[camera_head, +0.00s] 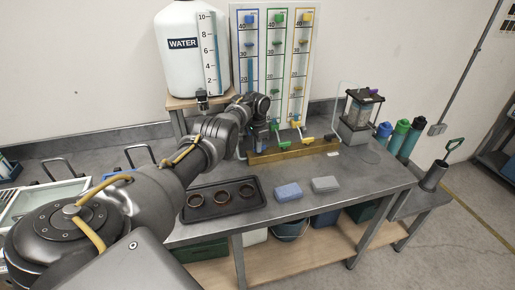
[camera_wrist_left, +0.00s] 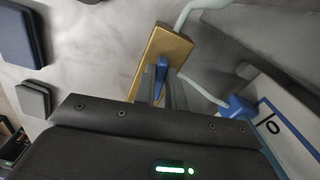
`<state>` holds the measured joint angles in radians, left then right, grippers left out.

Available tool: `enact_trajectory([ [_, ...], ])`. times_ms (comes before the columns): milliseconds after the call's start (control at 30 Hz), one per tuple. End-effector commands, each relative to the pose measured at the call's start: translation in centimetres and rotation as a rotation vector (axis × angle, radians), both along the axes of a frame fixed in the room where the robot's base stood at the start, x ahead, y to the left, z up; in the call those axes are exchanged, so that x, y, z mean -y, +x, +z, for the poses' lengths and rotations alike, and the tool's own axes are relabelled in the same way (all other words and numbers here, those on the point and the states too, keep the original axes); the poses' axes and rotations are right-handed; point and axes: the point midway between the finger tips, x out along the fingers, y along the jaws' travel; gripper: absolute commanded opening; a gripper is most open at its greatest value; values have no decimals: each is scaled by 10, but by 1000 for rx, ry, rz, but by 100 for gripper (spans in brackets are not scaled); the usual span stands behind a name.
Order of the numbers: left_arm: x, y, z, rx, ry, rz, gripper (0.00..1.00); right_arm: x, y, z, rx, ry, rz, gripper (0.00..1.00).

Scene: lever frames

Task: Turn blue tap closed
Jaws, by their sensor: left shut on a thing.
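The blue tap handle (camera_wrist_left: 162,67) shows in the left wrist view, on a brass manifold bar (camera_wrist_left: 158,48). My left gripper (camera_wrist_left: 160,88) is shut on this blue handle, with its two fingers along the handle's sides. In the head view the brass manifold (camera_head: 300,150) lies along the back of the bench, below the gauge board. My left gripper (camera_head: 260,138) is at the manifold's left end there, and the arm and gripper mostly hide the blue tap. My right gripper is not in view.
A green tap handle (camera_head: 286,143) is close to my gripper's right. The gauge board (camera_head: 313,60) and water tank (camera_head: 187,50) stand behind. A black tray (camera_head: 213,211) with rings, a blue block (camera_head: 288,192) and a grey block (camera_head: 325,184) lie in front. The bench's right front is clear.

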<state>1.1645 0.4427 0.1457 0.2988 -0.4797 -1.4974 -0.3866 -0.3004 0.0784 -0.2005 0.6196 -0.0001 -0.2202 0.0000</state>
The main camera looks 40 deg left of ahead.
Motion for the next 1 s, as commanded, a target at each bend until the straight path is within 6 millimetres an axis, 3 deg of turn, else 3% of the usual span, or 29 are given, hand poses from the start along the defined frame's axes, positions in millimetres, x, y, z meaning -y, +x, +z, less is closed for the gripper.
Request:
enact_trajectory([
  [400,-3,3,3,8,1,-188,0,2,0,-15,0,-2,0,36],
  [967,-4,4,4,10,3,-219,0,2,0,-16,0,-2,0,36],
  [1000,-4,4,4,10,3,-219,13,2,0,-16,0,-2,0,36],
])
